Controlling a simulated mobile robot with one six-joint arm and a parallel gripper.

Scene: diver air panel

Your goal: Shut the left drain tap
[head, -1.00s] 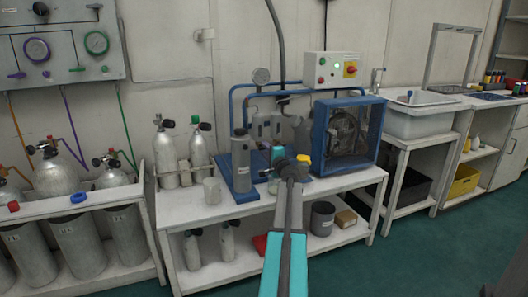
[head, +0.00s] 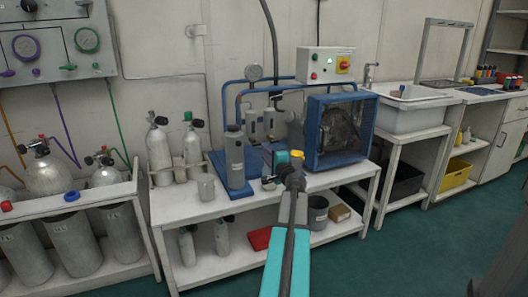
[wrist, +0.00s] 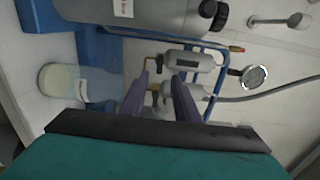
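Two small grey separator vessels, the left one (head: 252,121) and the right one (head: 269,121), hang on the blue frame of the compressor bench. In the wrist view the picture is turned sideways: the left vessel (wrist: 190,60) is the upper one, the right vessel (wrist: 188,94) the lower. The left drain tap (wrist: 160,63) shows as a small dark fitting with a brassy pipe at the left vessel's bottom end. My gripper (wrist: 162,80) is open, its two purple fingers apart, apparently pointing at the vessels' lower ends. I cannot tell the tap handle's position. In the head view my arm's end hides the fingers.
A tall grey cylinder (head: 235,160) with a black knob stands left of the vessels. The caged blue compressor (head: 338,130) is on the right. A pressure gauge (head: 254,72) and blue pipes rise behind.

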